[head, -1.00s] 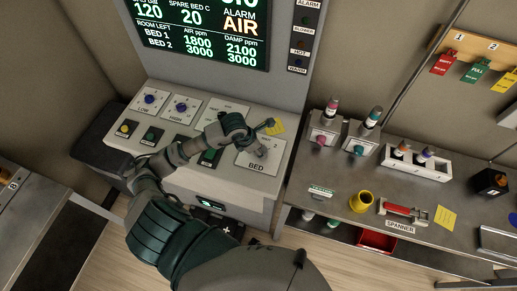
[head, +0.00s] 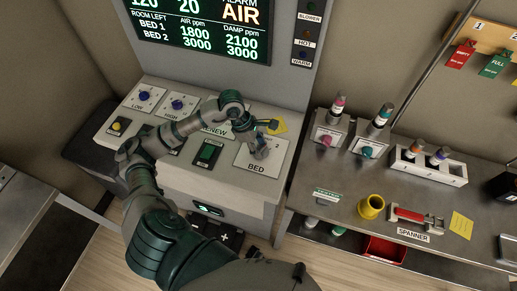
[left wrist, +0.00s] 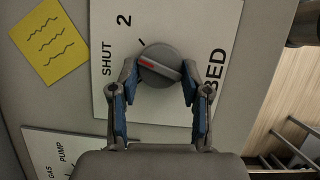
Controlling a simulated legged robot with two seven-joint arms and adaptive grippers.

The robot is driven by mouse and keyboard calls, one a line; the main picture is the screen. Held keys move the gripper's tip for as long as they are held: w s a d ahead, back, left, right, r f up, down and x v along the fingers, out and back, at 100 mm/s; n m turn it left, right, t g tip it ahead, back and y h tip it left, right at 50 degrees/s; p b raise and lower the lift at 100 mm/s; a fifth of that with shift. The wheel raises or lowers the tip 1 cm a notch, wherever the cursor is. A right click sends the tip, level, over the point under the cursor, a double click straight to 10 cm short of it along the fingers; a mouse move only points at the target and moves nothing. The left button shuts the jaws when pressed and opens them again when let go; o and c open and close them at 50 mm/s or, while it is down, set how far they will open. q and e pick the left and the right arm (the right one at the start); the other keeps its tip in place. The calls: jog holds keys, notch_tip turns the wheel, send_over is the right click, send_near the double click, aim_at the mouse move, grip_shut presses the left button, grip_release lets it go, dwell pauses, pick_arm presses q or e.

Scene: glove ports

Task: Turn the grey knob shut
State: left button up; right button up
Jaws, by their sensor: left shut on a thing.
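The grey knob (left wrist: 160,66) is on a white plate (left wrist: 215,15) marked SHUT, 2 and BED. In the left wrist view its red mark lies on the left part of its bar, towards the word SHUT. My left gripper (left wrist: 158,86) has one blue-padded finger on each side of the knob and is shut on it. In the head view the knob (head: 261,152) is at the right of the sloped console, with my left gripper (head: 262,138) over it and partly hiding it. My right gripper is not in view.
A yellow note (left wrist: 50,42) lies beside the plate. Other knobs and buttons, such as a green switch (head: 208,153), are on the console (head: 225,180).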

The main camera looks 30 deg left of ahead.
pick_arm(q)
jog(key=shift+w+m, duration=0.1)
jog(key=shift+m, duration=0.4)
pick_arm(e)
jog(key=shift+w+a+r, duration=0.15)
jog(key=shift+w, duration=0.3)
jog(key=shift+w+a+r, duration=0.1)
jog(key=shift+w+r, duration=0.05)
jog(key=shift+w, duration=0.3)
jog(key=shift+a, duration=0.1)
pick_arm(q)
jog(key=o, duration=0.9)
jog(key=shift+c, duration=0.2)
jog(key=shift+o, duration=1.4)
jog(key=shift+d, duration=0.1)
jog(key=shift+w+d, duration=0.1)
jog(key=v, duration=1.2)
jog(key=shift+w, duration=0.2)
jog(key=shift+w+b, duration=0.1)
jog(key=shift+b, duration=0.2)
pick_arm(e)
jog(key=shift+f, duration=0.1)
